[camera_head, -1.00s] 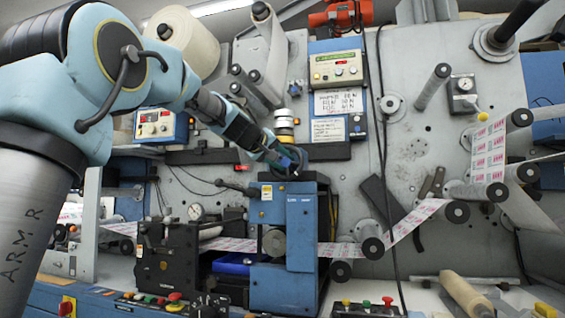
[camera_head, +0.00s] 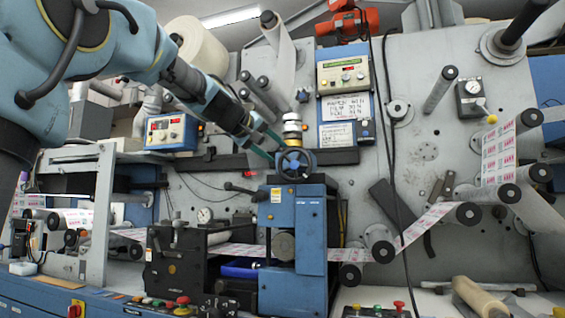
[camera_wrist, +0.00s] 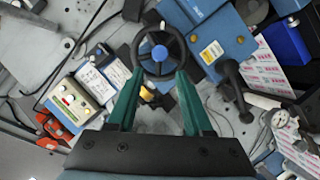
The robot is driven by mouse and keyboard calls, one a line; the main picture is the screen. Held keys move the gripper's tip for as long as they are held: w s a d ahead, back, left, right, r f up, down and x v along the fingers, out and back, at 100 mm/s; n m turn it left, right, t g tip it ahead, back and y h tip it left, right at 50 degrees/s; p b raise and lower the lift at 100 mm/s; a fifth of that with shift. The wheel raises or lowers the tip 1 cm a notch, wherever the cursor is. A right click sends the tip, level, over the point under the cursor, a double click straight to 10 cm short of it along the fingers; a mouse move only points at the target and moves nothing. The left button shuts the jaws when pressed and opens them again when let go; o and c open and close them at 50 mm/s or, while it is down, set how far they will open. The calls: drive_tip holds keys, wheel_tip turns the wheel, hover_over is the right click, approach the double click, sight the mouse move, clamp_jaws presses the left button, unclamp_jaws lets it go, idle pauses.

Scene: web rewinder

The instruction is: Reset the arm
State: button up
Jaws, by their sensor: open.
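My gripper (camera_head: 268,146) is open, with its two green fingers spread and nothing seen between them. In the head view it is just left of the black handwheel (camera_head: 295,163) on top of the blue machine block (camera_head: 305,225). In the wrist view my gripper (camera_wrist: 158,78) points at the same handwheel (camera_wrist: 139,46), which has a blue hub. The fingertips lie near the lower rim of the wheel in that view; I cannot tell whether they touch it.
A black lever (camera_wrist: 234,88) sits beside the wheel. The control box (camera_head: 171,132) and the display panel (camera_head: 343,74) are on the grey machine wall. The printed web (camera_head: 425,222) runs over several rollers. A black cable (camera_head: 389,150) hangs right of the block.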

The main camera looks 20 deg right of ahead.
drive_tip(key=shift+v, duration=0.75)
drive_tip(key=w+a+f+n+g+y+p, duration=0.1)
drive_tip(key=w+a+f+y+p, duration=0.2)
drive_tip(key=a+f, duration=0.7)
drive_tip(key=a+f+n+y+p, duration=0.1)
drive_tip(key=a+f+y+p, duration=0.4)
drive_tip(key=f, duration=0.8)
drive_tip(key=s+a+f+g+y+p, duration=0.3)
drive_tip(key=s+a+f+g+y, duration=0.1)
drive_tip(key=s+a+f, duration=1.3)
drive_tip(key=s+a+g, duration=0.1)
drive_tip(key=a, duration=0.2)
drive_tip(key=shift+a+f+m+p, duration=0.25)
drive_tip(key=shift+f+m+p, duration=0.05)
drive_tip(key=shift+f+m, duration=0.1)
